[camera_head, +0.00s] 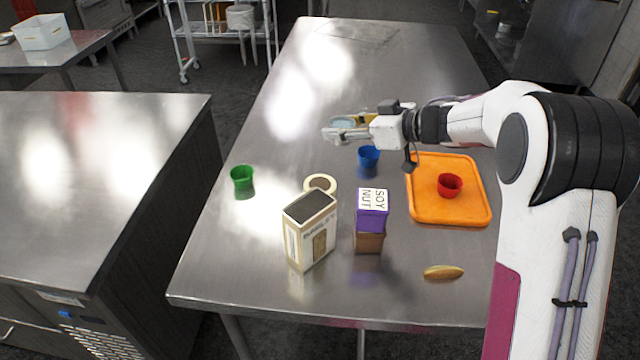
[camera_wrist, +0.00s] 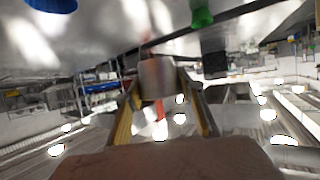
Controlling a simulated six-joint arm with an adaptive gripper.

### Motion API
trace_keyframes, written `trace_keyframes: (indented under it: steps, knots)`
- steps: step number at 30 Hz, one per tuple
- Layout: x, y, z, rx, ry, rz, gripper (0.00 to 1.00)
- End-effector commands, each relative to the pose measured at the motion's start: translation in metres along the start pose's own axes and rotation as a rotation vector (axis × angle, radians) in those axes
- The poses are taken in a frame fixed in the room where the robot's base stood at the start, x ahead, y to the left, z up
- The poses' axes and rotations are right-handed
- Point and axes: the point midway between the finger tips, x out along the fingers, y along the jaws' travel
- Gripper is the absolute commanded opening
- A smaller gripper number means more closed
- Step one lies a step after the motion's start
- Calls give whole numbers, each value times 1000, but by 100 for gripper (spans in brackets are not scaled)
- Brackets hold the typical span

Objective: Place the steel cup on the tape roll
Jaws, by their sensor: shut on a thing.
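My gripper (camera_head: 343,127) is shut on the steel cup (camera_wrist: 156,78) and holds it above the table, left of my wrist. In the wrist view the grey, shiny cup sits between the two yellow-lined fingers; in the head view it is small and partly hidden by them. The tape roll (camera_head: 320,177) lies on the table, nearer the head camera than the gripper. Its near part is hidden behind a box, and its top looks bare.
A cream box (camera_head: 310,232) stands directly in front of the tape roll. A blue cup (camera_head: 368,161), green cup (camera_head: 242,181), orange tray (camera_head: 450,213) with red cup (camera_head: 450,186), and yellow oval item (camera_head: 443,272) are around.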

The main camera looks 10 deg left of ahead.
Motion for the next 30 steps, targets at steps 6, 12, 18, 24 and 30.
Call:
trace_keyframes:
  steps: [6,12,18,24,30]
  knots:
    - [-2,-35,9,-26,6,-104,10]
    - [-2,-40,7,-41,15,-123,10]
    - [-2,-40,7,-41,15,-122,10]
    - [0,-40,12,-40,14,-122,10]
    - [9,-40,33,-37,13,-122,10]
